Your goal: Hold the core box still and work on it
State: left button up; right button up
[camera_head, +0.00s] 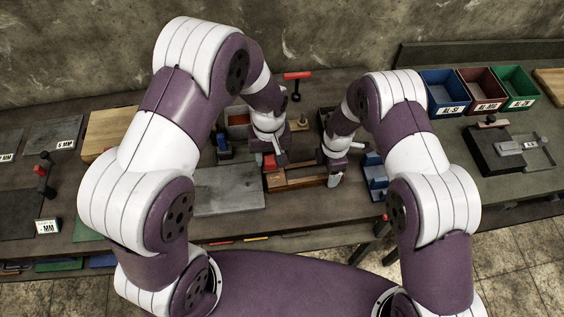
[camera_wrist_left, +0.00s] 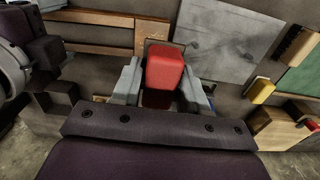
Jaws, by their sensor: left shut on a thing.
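The core box appears to be the low wooden piece (camera_head: 304,182) on the bench in the middle of the head view. Its wooden bars (camera_wrist_left: 100,32) show at the top of the left wrist view. A red block (camera_wrist_left: 165,68) is at one end of it, and its red part shows in the head view (camera_head: 270,162). My left gripper (camera_wrist_left: 163,85) is shut on the red block, one grey finger on each side. My right gripper (camera_head: 335,178) points down at the right end of the wooden piece. Whether its fingers are shut or touch the wood is hidden.
A grey plate (camera_head: 228,190) lies left of the wooden piece, and a blue fixture (camera_head: 376,178) stands to its right. A red-handled tool (camera_head: 297,77) stands behind. Blue, brown and green bins (camera_head: 513,88) stand at the back right. My arms cover much of the bench.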

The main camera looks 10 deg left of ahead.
aim_at(274, 177)
pick_arm(q)
jog(key=shift+s+a+f, duration=0.1)
jog(key=shift+a+f, duration=0.05)
jog(key=shift+a, duration=0.25)
jog(key=shift+d+f, duration=0.1)
jog(key=shift+f, duration=3.45)
jog(key=shift+d+f, duration=0.15)
jog(key=shift+w+d, duration=0.3)
jog(key=shift+d, duration=0.4)
jog(key=shift+w+d, duration=0.3)
jog(key=shift+d, duration=0.4)
jog(key=shift+s+a+f, duration=0.1)
jog(key=shift+s+a, duration=0.1)
jog(key=shift+a, duration=0.2)
jog(key=shift+s+a+f, duration=0.1)
jog(key=shift+s+a, duration=0.05)
jog(key=shift+a, duration=0.25)
jog(key=shift+s+a+r, duration=0.1)
jog(key=shift+s+a, duration=0.05)
jog(key=shift+a, duration=0.25)
jog(key=shift+s+a+r, duration=0.1)
jog(key=shift+a, duration=0.3)
jog(key=shift+r, duration=3.85)
